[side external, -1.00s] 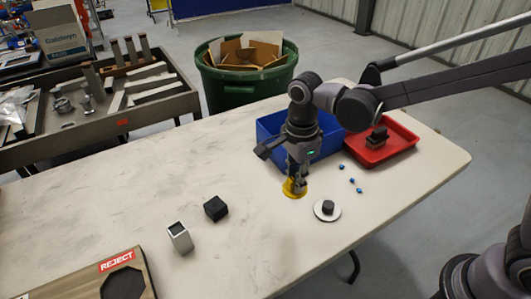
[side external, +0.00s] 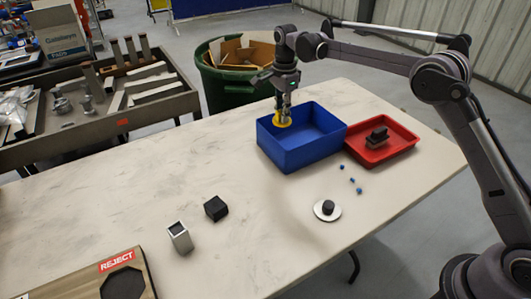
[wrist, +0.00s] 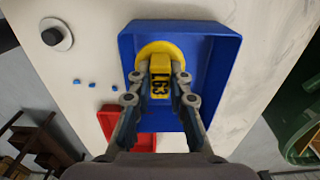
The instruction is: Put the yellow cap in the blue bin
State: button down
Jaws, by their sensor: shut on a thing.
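The yellow cap (side external: 283,119) is a round disc with a raised grip marked with dark characters, seen in the wrist view (wrist: 160,75). My gripper (side external: 284,104) is shut on the cap's raised grip. It holds the cap above the left part of the blue bin (side external: 295,158). In the wrist view the bin (wrist: 212,95) lies behind the cap, with its floor partly hidden by my fingers (wrist: 161,90).
A red tray (side external: 396,146) with a dark block (side external: 377,135) stands right of the bin. Small blue pieces (side external: 350,181), a white disc with a black knob (side external: 327,210), a black cube (side external: 215,208) and a metal block (side external: 179,237) are on the table. A green barrel (side external: 224,93) stands behind.

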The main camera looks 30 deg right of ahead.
jog(key=w+d, duration=0.3)
jog(key=d, duration=0.3)
send_near(289, 141)
jog(key=shift+s+a+f, duration=0.5)
jog(key=shift+s+f, duration=0.2)
jog(key=shift+f, duration=0.25)
jog(key=shift+s+a+f, duration=0.55)
jog(key=shift+s+f, duration=0.1)
jog(key=shift+f, duration=0.35)
jog(key=shift+s+a+f, duration=0.5)
jog(key=shift+s+f, duration=0.2)
jog(key=shift+f, duration=0.25)
jog(key=shift+f, duration=0.15)
jog(key=c, duration=1.3)
grip_release()
jog(key=shift+o, duration=0.2)
